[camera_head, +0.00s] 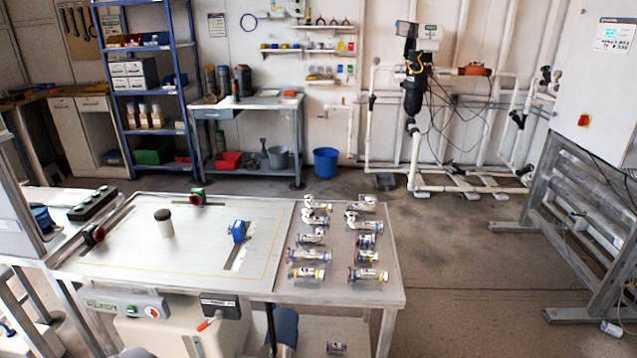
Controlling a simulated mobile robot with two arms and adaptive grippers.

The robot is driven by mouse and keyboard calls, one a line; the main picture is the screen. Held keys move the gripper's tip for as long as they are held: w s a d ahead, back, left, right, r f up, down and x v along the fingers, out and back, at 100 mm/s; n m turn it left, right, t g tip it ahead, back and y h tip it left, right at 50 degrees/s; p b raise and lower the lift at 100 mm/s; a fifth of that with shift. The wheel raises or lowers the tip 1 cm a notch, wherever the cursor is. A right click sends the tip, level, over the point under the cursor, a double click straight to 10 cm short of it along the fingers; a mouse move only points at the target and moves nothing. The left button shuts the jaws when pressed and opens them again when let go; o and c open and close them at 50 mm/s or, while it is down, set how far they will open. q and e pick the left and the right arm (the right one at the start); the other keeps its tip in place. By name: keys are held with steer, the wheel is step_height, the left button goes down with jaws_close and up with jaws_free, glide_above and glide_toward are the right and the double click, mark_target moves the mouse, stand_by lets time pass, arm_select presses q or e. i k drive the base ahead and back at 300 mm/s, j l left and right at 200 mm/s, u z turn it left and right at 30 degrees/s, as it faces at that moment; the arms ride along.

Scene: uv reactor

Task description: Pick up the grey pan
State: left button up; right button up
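I see nothing that is clearly a grey pan. A small grey bucket-like container (278,157) stands on the lower shelf of the grey workbench (246,104) at the back; it is too small to tell whether it is the pan. A darker, narrow item (263,148) stands just left of it. Neither of my grippers is in view.
White pipework (415,160) stands behind.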

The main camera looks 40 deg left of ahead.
mark_target(385, 182)
steer(key=u, duration=1.05)
steer(key=i+l+z, duration=0.3)
steer(key=l+z, duration=0.15)
steer(key=i+l+z, duration=0.7)
steer(key=i+z, duration=0.2)
steer(key=i+l+u, duration=0.2)
steer(key=i, duration=0.25)
steer(key=i+u, duration=0.2)
steer(key=i, duration=0.2)
steer(key=i+j+u, duration=0.15)
steer(key=i+u, duration=0.6)
steer(key=i+l+u, duration=0.15)
steer(key=i+u, duration=0.2)
steer(key=i+l+u, duration=0.2)
steer(key=i, duration=2.25)
steer(key=i+j+u, duration=0.1)
steer(key=i+u, duration=0.2)
steer(key=i, duration=0.5)
steer(key=i+u, duration=0.25)
steer(key=i, duration=0.6)
